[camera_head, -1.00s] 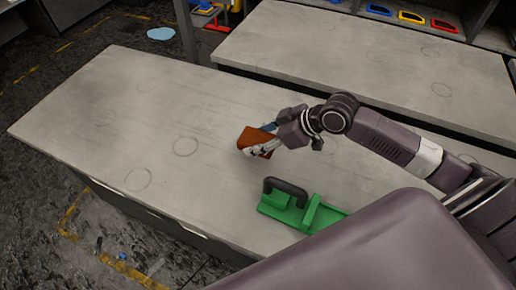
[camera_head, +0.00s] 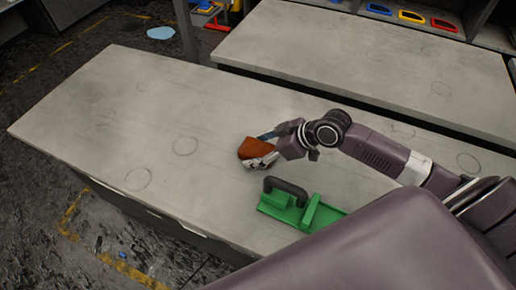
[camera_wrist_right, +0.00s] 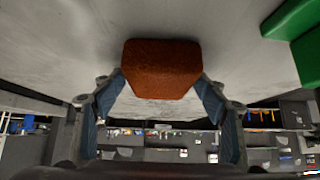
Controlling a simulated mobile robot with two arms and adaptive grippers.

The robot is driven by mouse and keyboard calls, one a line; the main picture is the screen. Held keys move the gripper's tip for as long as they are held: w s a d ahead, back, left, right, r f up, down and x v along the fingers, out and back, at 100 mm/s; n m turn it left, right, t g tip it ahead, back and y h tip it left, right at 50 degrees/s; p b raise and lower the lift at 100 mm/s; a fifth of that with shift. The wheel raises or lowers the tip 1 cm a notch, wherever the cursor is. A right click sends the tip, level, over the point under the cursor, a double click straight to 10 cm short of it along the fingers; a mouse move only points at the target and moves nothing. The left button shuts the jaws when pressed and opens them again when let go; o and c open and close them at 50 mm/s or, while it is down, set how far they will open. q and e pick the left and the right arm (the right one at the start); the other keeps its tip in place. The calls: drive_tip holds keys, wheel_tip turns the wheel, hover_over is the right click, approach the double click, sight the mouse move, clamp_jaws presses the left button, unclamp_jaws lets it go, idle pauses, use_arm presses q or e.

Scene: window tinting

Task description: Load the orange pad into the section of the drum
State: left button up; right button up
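The orange pad (camera_head: 253,149) is a small orange-brown block above or on the near grey table. My right gripper (camera_head: 262,151) has its fingers on both sides of it. In the right wrist view the pad (camera_wrist_right: 162,68) sits between the two fingertips, which touch its sides. I cannot tell whether the pad touches the table. No drum can be made out clearly in either view. My left gripper is not in view.
A green block with a dark handle (camera_head: 285,187) stands on the near table (camera_head: 100,110), close to the gripper's front right. The table's left part is bare. A second table (camera_head: 330,40) lies behind, across a gap. Coloured frames (camera_head: 411,17) sit on a shelf at the back.

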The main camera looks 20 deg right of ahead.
drive_tip(key=shift+d+r, duration=0.1)
drive_tip(key=shift+r, duration=0.1)
drive_tip(key=v, duration=0.9)
drive_tip(key=shift+s+d+r, duration=0.15)
drive_tip(key=shift+s+r, duration=0.05)
drive_tip(key=shift+s, duration=0.15)
drive_tip(key=shift+o, duration=0.6)
drive_tip(key=shift+p+v, duration=0.55)
drive_tip(key=shift+v, duration=0.4)
